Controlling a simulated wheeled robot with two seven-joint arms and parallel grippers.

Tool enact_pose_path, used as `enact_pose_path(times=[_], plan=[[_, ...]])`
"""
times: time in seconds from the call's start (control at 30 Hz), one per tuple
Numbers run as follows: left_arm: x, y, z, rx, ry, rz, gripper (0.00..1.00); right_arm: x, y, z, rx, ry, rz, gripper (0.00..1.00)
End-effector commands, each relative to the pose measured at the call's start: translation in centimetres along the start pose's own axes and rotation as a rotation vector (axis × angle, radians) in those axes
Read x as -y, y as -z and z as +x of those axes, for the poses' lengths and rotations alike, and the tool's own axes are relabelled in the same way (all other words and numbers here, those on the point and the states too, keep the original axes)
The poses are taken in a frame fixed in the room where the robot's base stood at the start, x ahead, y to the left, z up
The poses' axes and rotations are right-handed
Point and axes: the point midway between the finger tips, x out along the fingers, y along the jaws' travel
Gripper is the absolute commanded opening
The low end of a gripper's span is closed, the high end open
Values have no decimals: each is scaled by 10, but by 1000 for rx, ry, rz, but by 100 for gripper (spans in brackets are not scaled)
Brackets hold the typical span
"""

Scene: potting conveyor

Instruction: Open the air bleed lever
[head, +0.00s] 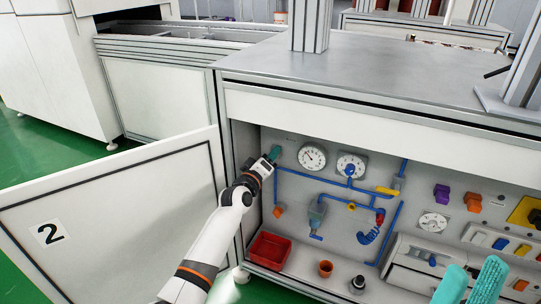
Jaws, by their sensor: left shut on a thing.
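My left gripper (272,156) reaches into the open cabinet, with its teal fingertips at the upper left of the pneumatic panel (330,145). It is shut on a small part there, which the fingers hide; I cannot tell if it is the air bleed lever. Blue pipes (310,177) run right from just below it. A yellow handle (387,190) sits on the piping at the middle right, and an orange knob (278,211) sits low on the left pipe. My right gripper (470,284) shows as two teal fingers apart, open and empty, at the bottom right.
Two gauges (312,156) sit just right of my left gripper. The open door (110,215) marked 2 is on the left. A grey worktop (370,75) overhangs the cabinet.

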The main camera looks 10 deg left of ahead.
Motion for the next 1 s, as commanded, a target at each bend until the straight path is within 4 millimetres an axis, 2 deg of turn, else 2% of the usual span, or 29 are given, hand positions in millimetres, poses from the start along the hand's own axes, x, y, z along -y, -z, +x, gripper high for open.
enact_pose_path(times=[0.5, 0.8, 1.0], plan=[[-6, -8, 0, 1, -1, -454, 29, 0, -1, 6, 0, 0, 0, 35], [-9, -10, 0, -1, -2, -606, 29, 0, -1, 7, 0, 0, 0, 35], [-10, -11, 0, -1, -2, -648, 29, 0, -1, 7, 0, 0, 0, 35]])
